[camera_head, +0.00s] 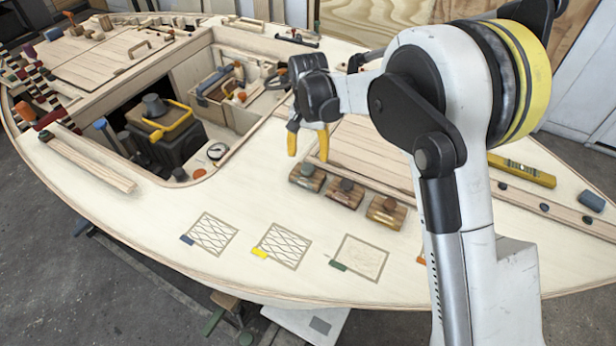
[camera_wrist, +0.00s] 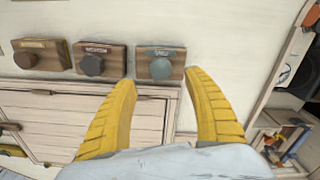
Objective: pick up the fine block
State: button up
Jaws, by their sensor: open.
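The wrist view shows a block with a blue-grey label (camera_wrist: 157,63), one with a reddish label (camera_wrist: 100,61) and one with a yellowish label (camera_wrist: 41,55). The label words are too small to read, so I cannot tell which is the fine block. My gripper (camera_head: 308,141) is open and empty above the deck; its yellow fingers (camera_wrist: 160,85) point toward the blue-grey-labelled block, apart from it.
A slatted hatch (camera_wrist: 85,125) lies beside the blocks. A yellow level (camera_head: 522,170) lies at right. Square patches (camera_head: 361,259) with coloured tabs mark the near deck. An open cockpit at left holds a dark toolbox (camera_head: 168,145) and a tool tray (camera_head: 228,97).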

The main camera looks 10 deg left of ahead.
aim_at(307, 168)
notch_tip(307, 168, down, 7)
jog(key=b, duration=0.3)
jog(key=shift+s+a, duration=0.1)
jog(key=shift+s, duration=0.05)
jog(key=shift+r, duration=0.1)
grip_shut()
